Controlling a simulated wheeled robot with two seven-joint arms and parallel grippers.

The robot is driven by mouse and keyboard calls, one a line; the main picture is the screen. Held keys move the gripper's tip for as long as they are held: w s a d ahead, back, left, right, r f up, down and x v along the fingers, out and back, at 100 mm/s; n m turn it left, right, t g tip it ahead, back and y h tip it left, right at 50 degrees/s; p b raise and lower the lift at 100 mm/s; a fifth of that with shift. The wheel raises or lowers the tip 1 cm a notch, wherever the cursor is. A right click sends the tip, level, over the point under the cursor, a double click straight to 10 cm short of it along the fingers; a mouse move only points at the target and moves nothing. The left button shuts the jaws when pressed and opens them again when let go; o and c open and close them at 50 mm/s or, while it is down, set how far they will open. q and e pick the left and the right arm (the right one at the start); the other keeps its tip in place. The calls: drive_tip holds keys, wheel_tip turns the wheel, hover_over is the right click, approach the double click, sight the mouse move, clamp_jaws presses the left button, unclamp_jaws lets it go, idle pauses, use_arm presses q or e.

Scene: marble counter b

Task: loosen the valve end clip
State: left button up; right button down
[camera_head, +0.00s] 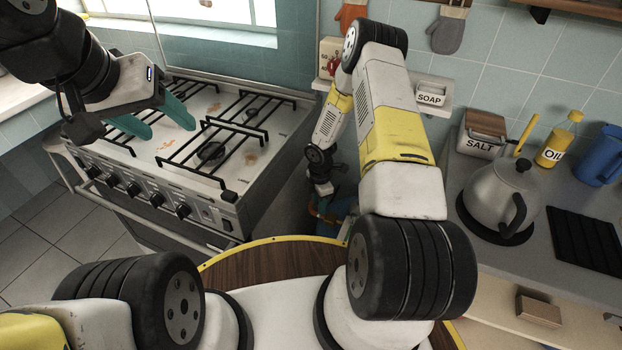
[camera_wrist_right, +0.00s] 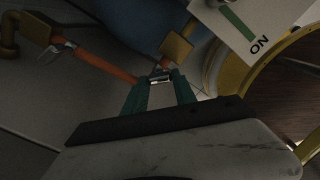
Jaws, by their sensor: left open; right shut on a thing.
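An orange hose (camera_wrist_right: 105,64) crosses the right wrist view between two brass fittings. A small metal clip (camera_wrist_right: 160,73) sits on the hose beside the right brass fitting (camera_wrist_right: 177,48), next to a blue rounded body (camera_wrist_right: 135,22). My right gripper (camera_wrist_right: 162,79) has its teal fingers shut on this clip. A second metal clip (camera_wrist_right: 60,47) with a winged end sits on the hose by the left brass fitting (camera_wrist_right: 32,27). In the head view my right gripper is low between stove and counter, small and partly hidden. My left gripper (camera_head: 170,130) is open and empty above the stove.
The stove (camera_head: 185,150) with black grates stands at left. A white card (camera_wrist_right: 235,22) marked ON and a yellow-rimmed round edge (camera_wrist_right: 222,75) lie close right of my right gripper. The counter at right holds a kettle (camera_head: 490,195), salt box (camera_head: 481,140) and oil bottle (camera_head: 556,142).

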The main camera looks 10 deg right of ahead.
drive_tip(key=shift+n, duration=1.6)
drive_tip(key=c, duration=1)
unclamp_jaws()
wheel_tip(320, 180, up, 8)
drive_tip(key=shift+f, duration=0.1)
